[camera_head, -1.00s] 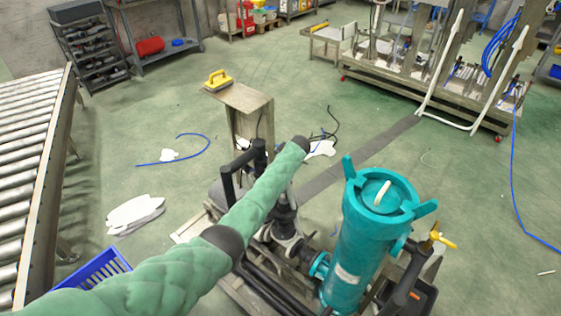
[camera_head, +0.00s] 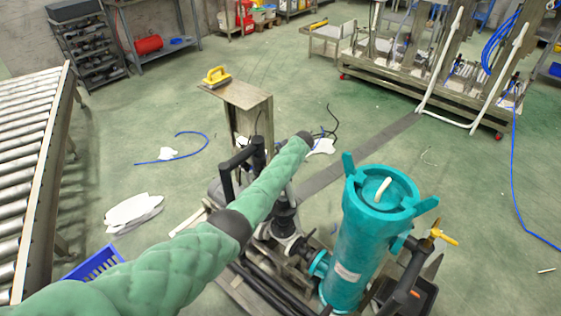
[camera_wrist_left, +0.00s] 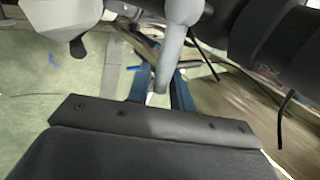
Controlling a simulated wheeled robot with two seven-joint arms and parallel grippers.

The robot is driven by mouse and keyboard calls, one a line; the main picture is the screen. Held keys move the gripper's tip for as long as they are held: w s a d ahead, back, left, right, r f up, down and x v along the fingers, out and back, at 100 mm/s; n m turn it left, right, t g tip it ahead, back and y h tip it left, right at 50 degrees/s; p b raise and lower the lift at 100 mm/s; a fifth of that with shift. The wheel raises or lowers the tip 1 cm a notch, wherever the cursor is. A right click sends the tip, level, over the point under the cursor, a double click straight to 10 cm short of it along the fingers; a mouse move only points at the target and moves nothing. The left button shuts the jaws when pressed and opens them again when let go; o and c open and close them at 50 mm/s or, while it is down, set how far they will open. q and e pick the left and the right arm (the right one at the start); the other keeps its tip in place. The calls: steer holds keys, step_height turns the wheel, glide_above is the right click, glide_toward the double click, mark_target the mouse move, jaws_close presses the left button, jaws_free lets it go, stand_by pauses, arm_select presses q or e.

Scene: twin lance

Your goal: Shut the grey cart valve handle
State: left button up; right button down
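My left arm, in a green quilted sleeve, reaches over the cart (camera_head: 240,290) in the head view; its gripper is hidden beyond the sleeve's end. In the left wrist view the left gripper (camera_wrist_left: 160,92) shows two dark blue fingers standing apart. A rounded grey bar (camera_wrist_left: 180,40), which looks like the grey valve handle, reaches down in front of or between the fingers. A gap shows beside its tip, and I cannot tell whether it touches them. In the head view I cannot pick out this handle with certainty. My right gripper is not in view.
A teal filter housing (camera_head: 365,235) stands on the cart, right of my left arm. A yellow valve handle (camera_head: 443,237) is farther right. A small metal table (camera_head: 238,97) with a yellow-handled tool (camera_head: 216,77) stands behind. A roller conveyor (camera_head: 25,165) is at left.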

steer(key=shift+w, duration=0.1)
